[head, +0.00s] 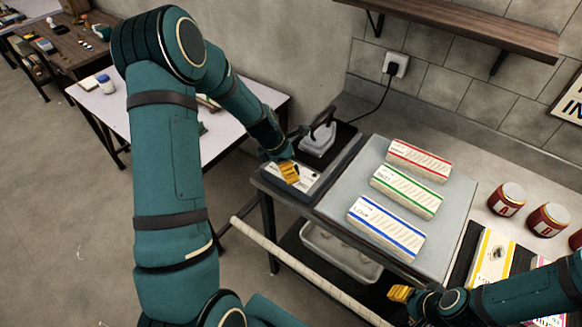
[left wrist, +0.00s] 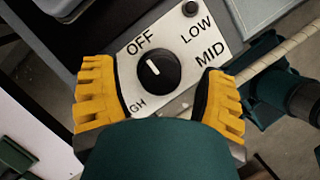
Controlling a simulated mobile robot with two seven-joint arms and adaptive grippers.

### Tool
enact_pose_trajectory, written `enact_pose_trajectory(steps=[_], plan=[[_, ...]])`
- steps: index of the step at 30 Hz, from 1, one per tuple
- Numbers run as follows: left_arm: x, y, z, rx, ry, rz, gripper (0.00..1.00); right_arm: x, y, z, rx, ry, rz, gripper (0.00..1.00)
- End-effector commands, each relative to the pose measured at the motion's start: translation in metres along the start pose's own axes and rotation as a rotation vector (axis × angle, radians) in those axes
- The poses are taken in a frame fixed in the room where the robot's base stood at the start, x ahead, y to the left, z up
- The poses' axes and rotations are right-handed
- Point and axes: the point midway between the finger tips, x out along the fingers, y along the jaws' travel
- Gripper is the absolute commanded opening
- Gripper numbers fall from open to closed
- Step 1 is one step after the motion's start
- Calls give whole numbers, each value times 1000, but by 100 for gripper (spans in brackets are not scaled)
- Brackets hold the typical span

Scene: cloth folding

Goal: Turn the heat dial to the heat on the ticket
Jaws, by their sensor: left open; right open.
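The heat dial (left wrist: 158,72) is a round black knob on a pale plate (left wrist: 205,62) in the left wrist view. Its white mark points toward OFF. LOW, MID and a partly hidden word ending in GH are also printed there. In the head view the plate (head: 310,177) lies at the ironing table's left end, and my left gripper (head: 289,172) covers the dial. That gripper is open, its yellow fingers on either side of the knob, with no clear contact. My right gripper (head: 400,293) is open and empty at the lower right. I cannot make out a ticket.
An iron (head: 318,140) stands behind the plate. Red-brown jars (head: 507,199) and a yellow-edged item (head: 492,258) are at the right.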

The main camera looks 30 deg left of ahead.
Motion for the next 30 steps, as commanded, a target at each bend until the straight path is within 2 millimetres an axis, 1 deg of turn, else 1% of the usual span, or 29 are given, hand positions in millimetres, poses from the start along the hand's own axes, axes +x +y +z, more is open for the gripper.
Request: enact_pose_trajectory(steps=[3,10,11,12,14,15,16,17,30], plan=[[3,0,0,0,-1,0,72,0,0,0,0,0,0,47],[3,0,0,1,-1,0,72,0,0,0,0,0,0,47],[3,0,0,1,-1,0,67,0,0,0,0,0,0,47],[3,0,0,1,-1,0,52,0,0,0,0,0,0,47],[3,0,0,1,-1,0,31,0,0,0,0,0,0,47],[3,0,0,1,-1,0,17,0,0,0,0,0,0,47],[3,0,0,1,0,0,7,0,0,0,0,0,0,47],[3,0,0,1,-1,0,3,0,0,0,0,0,0,47],[4,0,1,33,-1,-15,1,0,0,0,0,0,0,47]])
